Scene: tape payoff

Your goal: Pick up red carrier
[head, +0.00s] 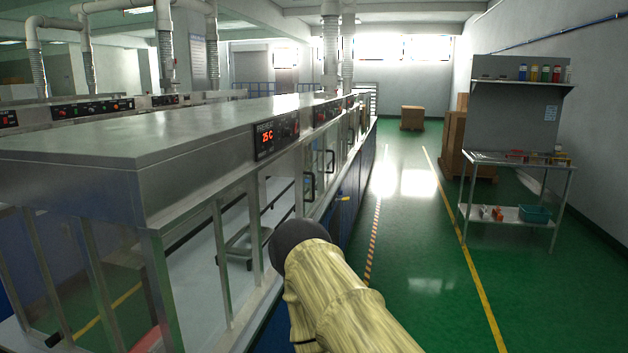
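No red carrier can be made out clearly. A small red patch (150,338) shows low at the left, inside the long machine behind its metal frame. It is cut off by the picture's lower edge, and I cannot tell whether it is the carrier. My arm, in a yellowish sleeve with a dark rounded end, rises from the bottom middle in front of the machine. My gripper is not visible.
The long metal machine (130,130) with glass sides and a red "25 C" display (276,135) fills the left. A metal cart (515,159) with bottles above and a teal bin (534,214) stands right. Cardboard boxes (453,145) stand behind. Green floor (425,260) is clear between.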

